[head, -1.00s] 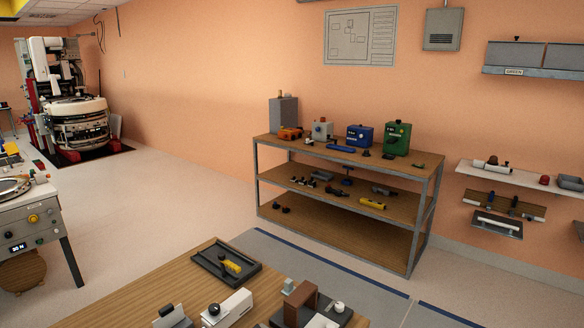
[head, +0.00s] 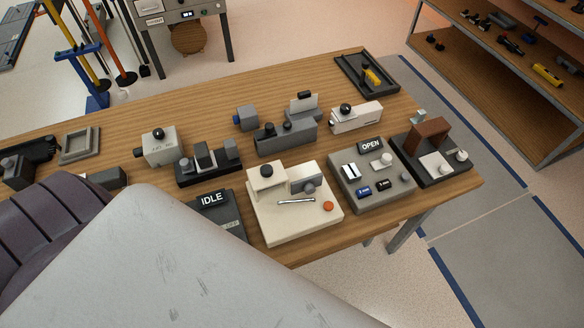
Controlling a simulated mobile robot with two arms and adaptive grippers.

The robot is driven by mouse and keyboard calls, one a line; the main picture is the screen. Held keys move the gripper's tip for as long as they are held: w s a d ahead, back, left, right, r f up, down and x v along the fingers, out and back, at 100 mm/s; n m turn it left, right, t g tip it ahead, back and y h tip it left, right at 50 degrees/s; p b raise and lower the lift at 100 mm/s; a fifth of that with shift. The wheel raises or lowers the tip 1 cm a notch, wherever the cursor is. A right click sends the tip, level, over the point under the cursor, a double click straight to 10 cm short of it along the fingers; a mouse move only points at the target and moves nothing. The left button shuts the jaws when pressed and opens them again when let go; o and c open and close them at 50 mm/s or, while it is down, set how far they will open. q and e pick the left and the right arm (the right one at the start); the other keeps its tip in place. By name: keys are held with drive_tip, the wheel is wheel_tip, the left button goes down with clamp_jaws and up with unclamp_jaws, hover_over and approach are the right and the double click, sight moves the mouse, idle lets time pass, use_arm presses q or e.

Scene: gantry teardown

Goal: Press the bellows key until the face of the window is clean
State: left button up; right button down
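Several small devices stand on the wooden workbench (head: 110,135) in the head view. A cream device (head: 290,225) has a dark knob on top, a metal lever and an orange button. Right of it, a grey device (head: 372,192) carries a sign reading OPEN, a pale knob and small blue and black parts. A dark device (head: 225,222) with a sign reading IDLE is partly hidden behind a big pale shape in the foreground. I cannot tell which part is the bellows key or the window, or whether any window face is clean. Neither gripper is in view.
A dark base with a brown block (head: 430,135) stands at the bench's right end. A black tray (head: 366,74) with a yellow item lies at the far corner. A shelf unit (head: 520,70) stands at upper right. Floor between bench and shelf is clear.

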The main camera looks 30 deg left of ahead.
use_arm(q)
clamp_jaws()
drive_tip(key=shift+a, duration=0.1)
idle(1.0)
